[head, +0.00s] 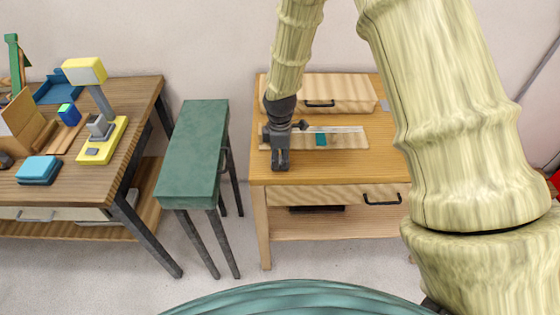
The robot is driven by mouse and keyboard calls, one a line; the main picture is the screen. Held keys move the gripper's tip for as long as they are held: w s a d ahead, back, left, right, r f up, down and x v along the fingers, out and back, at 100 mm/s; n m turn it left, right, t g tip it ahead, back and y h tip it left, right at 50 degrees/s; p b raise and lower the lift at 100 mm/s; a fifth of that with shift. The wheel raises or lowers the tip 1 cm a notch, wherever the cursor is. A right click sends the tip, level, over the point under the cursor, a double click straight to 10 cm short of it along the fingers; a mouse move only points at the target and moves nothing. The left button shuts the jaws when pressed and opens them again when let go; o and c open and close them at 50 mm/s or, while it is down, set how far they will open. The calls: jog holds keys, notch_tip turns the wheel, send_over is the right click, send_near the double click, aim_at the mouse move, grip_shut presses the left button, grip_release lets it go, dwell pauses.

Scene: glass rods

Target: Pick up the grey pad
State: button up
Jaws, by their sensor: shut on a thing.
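My gripper (280,166) points down over the left end of a wooden board (350,142) on the light wooden table (330,170). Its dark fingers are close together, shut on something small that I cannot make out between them. I cannot tell whether this is the grey pad, or whether it touches the board. A small flat grey piece (385,105) lies at the table's right, beside a wooden box. A teal block (321,140) and a pale strip lie on the board, right of my gripper.
The wooden box (325,92) with a black handle stands behind the board. A green bench (196,150) is to the left. The dark wooden table (140,95) at far left holds a yellow lamp-like device (104,140), a blue pad stack (38,168) and other items.

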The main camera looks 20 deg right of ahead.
aim_at(280, 159)
jog(key=shift+r+b, duration=0.5)
jog(key=shift+r, duration=0.35)
jog(key=shift+r+b, duration=0.35)
jog(key=shift+r, duration=0.5)
jog(key=s+r+b, duration=0.1)
jog(key=s+b, duration=0.3)
jog(key=s, duration=1.2)
jog(key=shift+d+r, duration=0.3)
